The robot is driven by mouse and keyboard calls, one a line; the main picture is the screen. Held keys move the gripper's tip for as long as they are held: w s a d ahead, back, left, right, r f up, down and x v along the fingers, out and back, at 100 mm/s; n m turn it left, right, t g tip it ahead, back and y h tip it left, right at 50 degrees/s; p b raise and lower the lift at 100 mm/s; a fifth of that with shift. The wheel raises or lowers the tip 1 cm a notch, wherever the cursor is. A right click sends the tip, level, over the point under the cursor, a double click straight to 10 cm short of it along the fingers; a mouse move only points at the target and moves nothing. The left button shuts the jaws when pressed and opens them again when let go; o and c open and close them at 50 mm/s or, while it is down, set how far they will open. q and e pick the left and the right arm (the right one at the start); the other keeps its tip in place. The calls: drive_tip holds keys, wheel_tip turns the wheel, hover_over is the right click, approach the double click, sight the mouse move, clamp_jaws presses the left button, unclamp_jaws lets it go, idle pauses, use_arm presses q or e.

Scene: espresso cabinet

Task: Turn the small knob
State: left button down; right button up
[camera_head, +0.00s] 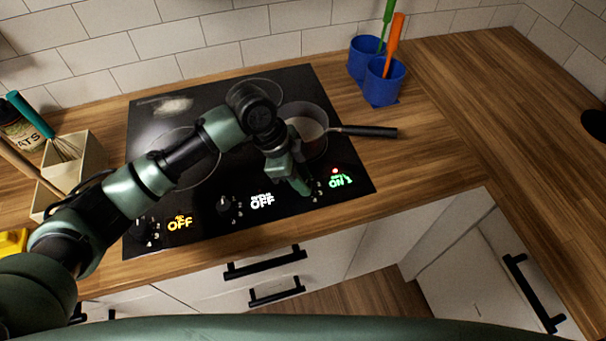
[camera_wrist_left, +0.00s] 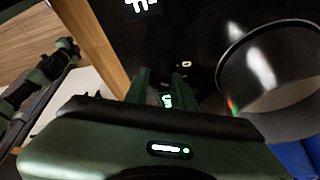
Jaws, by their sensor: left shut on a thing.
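My left gripper (camera_head: 302,190) points down at the front right of the black cooktop (camera_head: 345,178), at the control beside the green ON label (camera_head: 339,181). It is shut on the small knob, which its fingers mostly hide. A small red light glows above the label. In the left wrist view the two green fingers (camera_wrist_left: 165,92) reach down to the dark glass, with a lit green mark between them. Two other knobs, the middle one (camera_head: 223,204) and the left one (camera_head: 142,230), stand beside OFF labels.
A pan (camera_head: 318,149) with a dark handle (camera_head: 368,131) sits close behind my gripper. Blue holders (camera_head: 384,82) with utensils stand at the back right. A beige box (camera_head: 84,164) with a whisk is at left. In the left wrist view, part of my other arm (camera_wrist_left: 45,75) shows.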

use_arm(q)
drive_tip(key=n+p, duration=0.1)
drive_tip(key=p, duration=0.1)
drive_tip(key=n+t+p, duration=0.1)
drive_tip(key=n+p, duration=0.2)
drive_tip(key=p, duration=0.1)
drive_tip(key=shift+s+r+n+t, duration=0.2)
drive_tip(key=shift+r+n+t, duration=0.1)
drive_tip(key=shift+t, duration=0.1)
drive_tip(key=shift+d+f+n+t+p, duration=0.15)
drive_tip(key=shift+n+t+p, duration=0.35)
drive_tip(key=shift+n+p, duration=0.85)
drive_tip(key=shift+f, duration=0.1)
drive_tip(key=c, duration=1.2)
unclamp_jaws()
drive_tip(key=shift+o, duration=0.2)
